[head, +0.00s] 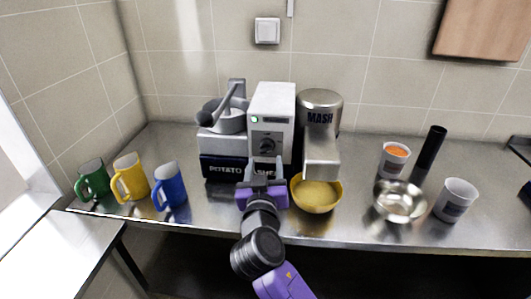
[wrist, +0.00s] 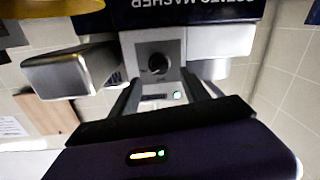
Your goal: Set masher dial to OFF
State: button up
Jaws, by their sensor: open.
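The masher (head: 272,105) is a white and grey machine with a dark base lettered as a potato masher, standing on the steel counter. Its black dial (head: 267,146) sits on a grey front panel, below a lit green light (head: 255,119). The wrist view, which is upside down, shows the dial (wrist: 158,64) and the green light (wrist: 177,95). My gripper (head: 264,178) is in front of the panel, a little below the dial in the head view. In the wrist view my gripper (wrist: 162,84) has its fingers apart, with the dial between and beyond them. Contact is not visible.
A yellow bowl (head: 316,206) with mash stands under the grey spout, right of my gripper. Green (head: 93,180), yellow (head: 130,178) and blue (head: 170,185) mugs stand left. A steel bowl (head: 399,215), cups and a black cylinder (head: 431,147) stand right.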

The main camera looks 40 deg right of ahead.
aim_at(266, 151)
jog(key=p+x, duration=0.1)
jog(key=x, duration=0.4)
jog(key=shift+w+d, duration=0.25)
jog(key=shift+d, duration=0.05)
jog(key=shift+c, duration=0.2)
grip_shut()
